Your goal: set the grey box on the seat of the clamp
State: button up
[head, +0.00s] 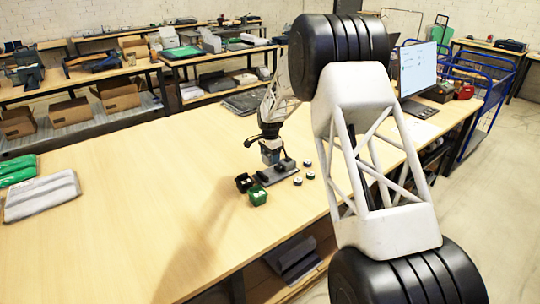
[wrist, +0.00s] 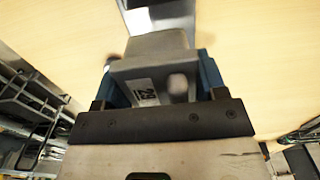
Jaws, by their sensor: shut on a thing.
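In the wrist view, the grey box (wrist: 152,68) with a printed label sits between the two blue fingers of my gripper (wrist: 163,82), which is shut on it. In the head view, my gripper (head: 271,155) points down over the clamp (head: 278,173), a dark grey base with a short upright on its right. The box is small there and mostly hidden by the fingers. A metallic part of the clamp (wrist: 160,16) shows beyond the box in the wrist view. I cannot tell whether the box touches the seat.
Grey bagged garments (head: 42,196) lie far left. The table's front left is clear.

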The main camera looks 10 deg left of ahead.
jog(key=shift+f, duration=3.25)
jog(key=o, duration=1)
jog(key=shift+r, duration=3.9)
jog(key=shift+r, duration=0.1)
